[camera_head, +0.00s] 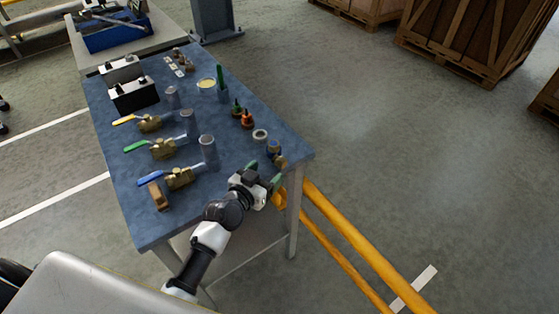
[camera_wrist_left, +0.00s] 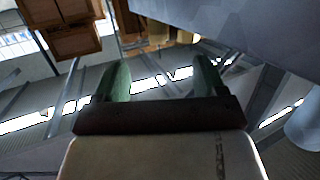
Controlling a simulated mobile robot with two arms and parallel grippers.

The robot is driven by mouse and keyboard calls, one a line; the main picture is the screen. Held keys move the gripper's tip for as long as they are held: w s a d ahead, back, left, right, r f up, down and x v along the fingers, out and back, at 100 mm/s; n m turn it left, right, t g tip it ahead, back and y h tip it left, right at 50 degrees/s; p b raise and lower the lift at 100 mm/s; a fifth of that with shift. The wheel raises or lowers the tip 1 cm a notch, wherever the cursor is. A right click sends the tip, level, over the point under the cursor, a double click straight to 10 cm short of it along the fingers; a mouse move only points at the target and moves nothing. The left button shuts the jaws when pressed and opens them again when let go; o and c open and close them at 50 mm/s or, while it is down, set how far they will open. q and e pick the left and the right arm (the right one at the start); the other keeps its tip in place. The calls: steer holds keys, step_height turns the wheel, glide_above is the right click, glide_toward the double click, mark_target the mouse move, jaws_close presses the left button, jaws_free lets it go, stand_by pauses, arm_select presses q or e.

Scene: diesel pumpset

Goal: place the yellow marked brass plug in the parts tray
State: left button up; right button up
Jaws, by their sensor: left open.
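My left gripper (camera_head: 265,174) is open, with its green fingers apart, at the near right edge of the blue table (camera_head: 225,150). The left wrist view shows nothing between its fingers (camera_wrist_left: 162,78). Two small plugs stand just beyond the gripper: a brass-coloured one (camera_head: 280,161) and one with a blue top (camera_head: 273,147). I cannot make out a yellow mark on either. A blue tray (camera_head: 115,38) sits on a grey stand at the back left; I cannot tell if it is the parts tray. My right gripper is not in view.
Valves with yellow (camera_head: 124,120), green (camera_head: 136,146) and blue (camera_head: 150,182) handles lie on the left, beside grey cylinders (camera_head: 208,152). A metal ring (camera_head: 260,135) and orange bottle (camera_head: 247,120) stand near the right edge. Yellow rails (camera_head: 350,235) run beside the table.

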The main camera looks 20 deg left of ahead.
mark_target(277, 162)
arm_select(q)
steer(key=x, duration=0.6)
steer(key=shift+w+a+f, duration=0.1)
steer(key=shift+w+f, duration=0.15)
steer(key=shift+w, duration=0.1)
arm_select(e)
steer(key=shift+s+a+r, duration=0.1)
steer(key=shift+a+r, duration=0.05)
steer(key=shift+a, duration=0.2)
arm_select(q)
steer(key=shift+s, duration=0.1)
steer(key=shift+c, duration=1.2)
steer(key=c, duration=1)
steer(key=shift+o, duration=0.2)
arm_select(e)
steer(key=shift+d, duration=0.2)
arm_select(q)
steer(key=shift+r, duration=0.1)
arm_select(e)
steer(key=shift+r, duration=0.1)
